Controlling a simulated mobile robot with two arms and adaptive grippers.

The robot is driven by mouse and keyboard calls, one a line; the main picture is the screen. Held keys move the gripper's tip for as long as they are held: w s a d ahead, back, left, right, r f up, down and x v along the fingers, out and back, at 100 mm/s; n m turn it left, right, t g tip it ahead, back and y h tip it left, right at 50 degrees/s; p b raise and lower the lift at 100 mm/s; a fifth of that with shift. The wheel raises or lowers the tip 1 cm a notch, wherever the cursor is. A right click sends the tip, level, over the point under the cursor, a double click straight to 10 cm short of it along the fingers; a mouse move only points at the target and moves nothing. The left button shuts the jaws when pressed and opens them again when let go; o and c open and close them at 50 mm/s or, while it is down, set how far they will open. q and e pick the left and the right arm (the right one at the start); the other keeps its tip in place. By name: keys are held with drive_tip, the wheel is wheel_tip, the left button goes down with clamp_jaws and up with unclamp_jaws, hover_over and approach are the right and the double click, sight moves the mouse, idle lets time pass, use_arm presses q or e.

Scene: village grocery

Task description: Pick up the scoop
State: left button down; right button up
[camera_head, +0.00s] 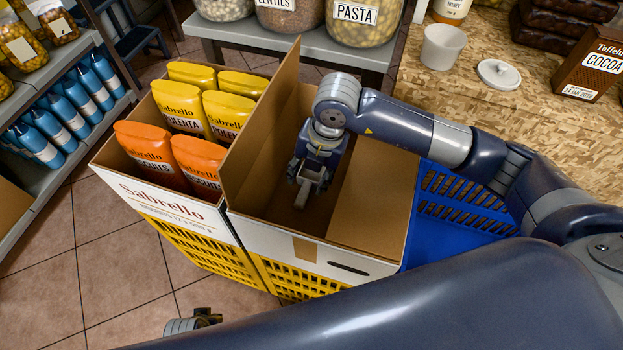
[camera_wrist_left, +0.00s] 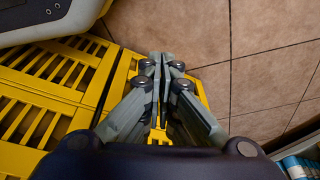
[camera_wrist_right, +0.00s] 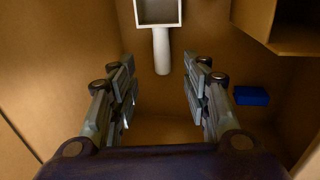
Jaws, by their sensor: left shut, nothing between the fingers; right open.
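The scoop (camera_wrist_right: 160,38) shows in the right wrist view, with a square grey bowl at the top edge and a pale handle pointing down toward my fingers. It is in the open cardboard box (camera_head: 375,205). My right gripper (camera_head: 307,181) reaches down into that box; its open fingers also show in the right wrist view (camera_wrist_right: 159,85). The handle end appears between the fingertips' lines but is not gripped. In the head view I cannot clearly tell the scoop from the fingers. My left gripper (camera_wrist_left: 158,62) is shut and empty, low over the yellow crates and floor.
Box walls stand close around my right gripper. A box of yellow polenta bags (camera_head: 180,105) and orange biscuit bags (camera_head: 152,150) adjoins it on the left. A blue crate (camera_head: 450,205) and a wooden counter (camera_head: 440,100) are on the right. Tiled floor (camera_head: 110,260) is clear at left.

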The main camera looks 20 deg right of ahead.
sight(303, 194)
drive_tip(key=f, duration=0.3)
drive_tip(key=shift+w+a+f, duration=0.15)
drive_tip(key=shift+a, duration=0.15)
drive_tip(key=f, duration=0.2)
drive_tip(key=f+b, duration=0.1)
drive_tip(key=f, duration=0.1)
drive_tip(key=shift+w+a+f, duration=0.1)
drive_tip(key=shift+a, duration=0.15)
drive_tip(key=shift+w+a+f, duration=0.1)
drive_tip(key=shift+f, duration=0.4)
use_arm(q)
drive_tip(key=r, duration=0.1)
drive_tip(key=w+r, duration=0.1)
drive_tip(key=r, duration=0.2)
drive_tip(key=shift+w+d+r, duration=0.1)
drive_tip(key=shift+w+r, duration=0.15)
drive_tip(key=shift+w, duration=0.05)
use_arm(e)
clamp_jaws()
